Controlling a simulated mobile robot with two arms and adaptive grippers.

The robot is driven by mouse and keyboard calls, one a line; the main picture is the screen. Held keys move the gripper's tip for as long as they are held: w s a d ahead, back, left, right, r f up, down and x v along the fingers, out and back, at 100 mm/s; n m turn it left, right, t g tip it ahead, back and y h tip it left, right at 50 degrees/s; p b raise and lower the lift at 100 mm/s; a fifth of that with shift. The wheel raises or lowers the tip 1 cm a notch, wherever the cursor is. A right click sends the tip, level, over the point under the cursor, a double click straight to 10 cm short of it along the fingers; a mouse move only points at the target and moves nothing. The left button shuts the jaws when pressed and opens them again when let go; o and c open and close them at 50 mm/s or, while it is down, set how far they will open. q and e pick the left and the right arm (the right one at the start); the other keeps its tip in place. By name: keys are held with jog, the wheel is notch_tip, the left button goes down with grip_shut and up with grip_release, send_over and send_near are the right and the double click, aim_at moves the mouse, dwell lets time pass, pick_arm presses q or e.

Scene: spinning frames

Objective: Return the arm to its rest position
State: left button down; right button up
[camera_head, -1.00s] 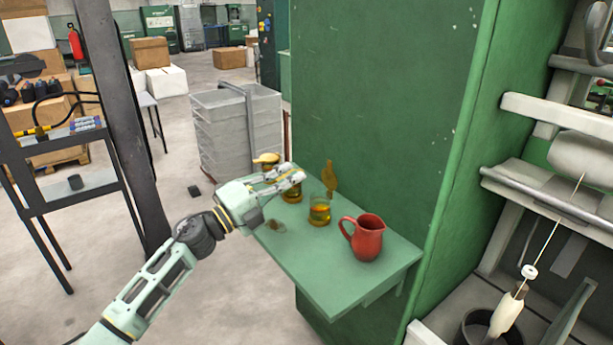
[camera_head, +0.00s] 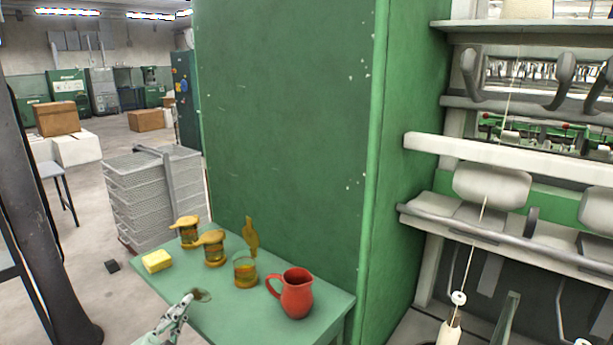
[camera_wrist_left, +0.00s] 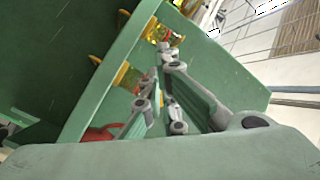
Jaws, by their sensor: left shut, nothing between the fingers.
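My left gripper (camera_head: 180,310) shows at the bottom of the head view, shut and empty, beside the front edge of the green shelf (camera_head: 225,320). Its fingers also show in the left wrist view (camera_wrist_left: 165,75), close together with nothing between them. Most of the left arm is outside the head view. On the shelf stand a red jug (camera_head: 296,294), an amber glass jar (camera_head: 245,272) with its yellow lid raised behind it, and two jars with yellow lids, one nearer (camera_head: 211,248) and one farther (camera_head: 187,230). My right gripper is not in view.
A tall green panel (camera_head: 285,120) rises behind the shelf. Stacked grey crates (camera_head: 150,195) stand behind left. A spinning machine (camera_head: 500,190) fills the right side.

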pick_arm(q)
jog(key=s+f+n+g+y, duration=0.3)
jog(key=s+f+n+g, duration=0.35)
jog(key=s+f, duration=0.6)
jog(key=s+d+f+n+g+h, duration=0.1)
jog(key=s+d+f+g, duration=0.15)
jog(key=s, duration=0.45)
jog(key=s+d+f+g, duration=0.2)
jog(key=s+f+g, duration=0.1)
jog(key=s, duration=0.4)
jog(key=s+d+f+n+g+h, duration=0.1)
jog(key=s+d+f+g, duration=0.15)
jog(key=s, duration=0.45)
notch_tip(320, 180, down, 27)
jog(key=s+g, duration=0.1)
jog(key=g, duration=0.1)
jog(key=s+a+f, duration=0.3)
jog(key=s+f, duration=1.2)
jog(key=s, duration=0.1)
jog(key=shift+s+a+m+g, duration=0.2)
jog(key=shift+s+m+g, duration=0.15)
